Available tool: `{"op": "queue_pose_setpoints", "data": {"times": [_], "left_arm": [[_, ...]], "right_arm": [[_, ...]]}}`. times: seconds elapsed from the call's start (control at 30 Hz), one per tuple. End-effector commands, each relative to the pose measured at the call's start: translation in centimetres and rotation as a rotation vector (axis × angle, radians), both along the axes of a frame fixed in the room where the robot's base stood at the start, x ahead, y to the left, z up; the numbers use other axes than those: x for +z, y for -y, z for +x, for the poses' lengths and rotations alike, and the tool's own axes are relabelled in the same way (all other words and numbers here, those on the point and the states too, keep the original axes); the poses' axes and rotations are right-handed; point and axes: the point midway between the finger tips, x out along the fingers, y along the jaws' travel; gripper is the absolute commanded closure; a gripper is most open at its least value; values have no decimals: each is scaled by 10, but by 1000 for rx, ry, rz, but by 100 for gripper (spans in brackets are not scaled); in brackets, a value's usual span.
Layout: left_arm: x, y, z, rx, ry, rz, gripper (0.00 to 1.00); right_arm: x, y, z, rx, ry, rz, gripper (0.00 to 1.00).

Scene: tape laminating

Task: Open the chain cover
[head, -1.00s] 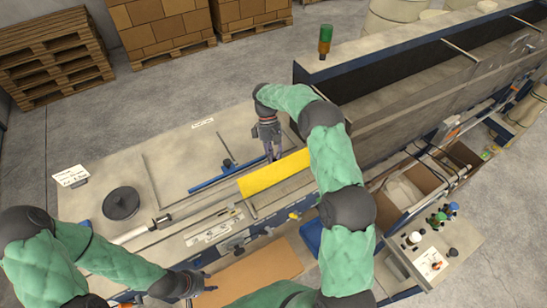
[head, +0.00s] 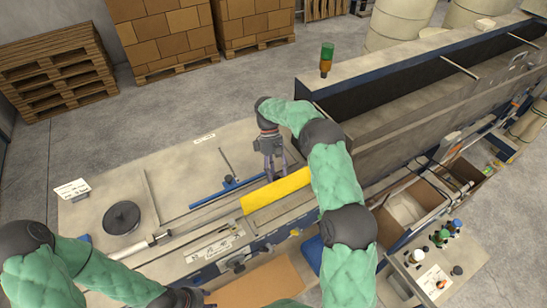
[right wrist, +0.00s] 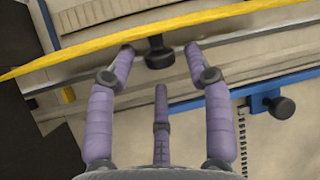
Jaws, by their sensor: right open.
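The chain cover (head: 276,190) is a long yellow strip on the machine, in the middle of the head view. In the right wrist view it shows as a thin yellow band (right wrist: 215,19) across the top. My right gripper (head: 272,178) is by the cover's far side, pointing down. In the right wrist view its fingers (right wrist: 160,60) are spread apart, with a black knob (right wrist: 158,53) between their tips and nothing clearly gripped. My left gripper (head: 188,297) is at the bottom edge of the head view, partly cut off.
A blue bar with a black knob (head: 230,181) lies left of my right gripper. A black round disc (head: 122,217) sits on the beige table top. The dark open trough (head: 390,90) stands to the right. A green bottle (head: 327,58) stands on its rim.

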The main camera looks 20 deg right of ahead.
Motion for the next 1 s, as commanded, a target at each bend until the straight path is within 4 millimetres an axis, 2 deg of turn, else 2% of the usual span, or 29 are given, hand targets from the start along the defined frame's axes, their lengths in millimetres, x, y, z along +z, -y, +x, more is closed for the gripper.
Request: {"op": "queue_pose_setpoints", "data": {"times": [0.43, 0.7, 1.0], "left_arm": [[0, 0, 0, 0, 0, 0, 60], [0, 0, 0, 0, 0, 0, 60], [0, 0, 0, 0, 0, 0, 60]], "right_arm": [[68, 8, 45, 0, 1, 0, 48], [86, 11, 56, -1, 0, -1, 48], [90, 11, 57, 0, -3, 1, 48]]}}
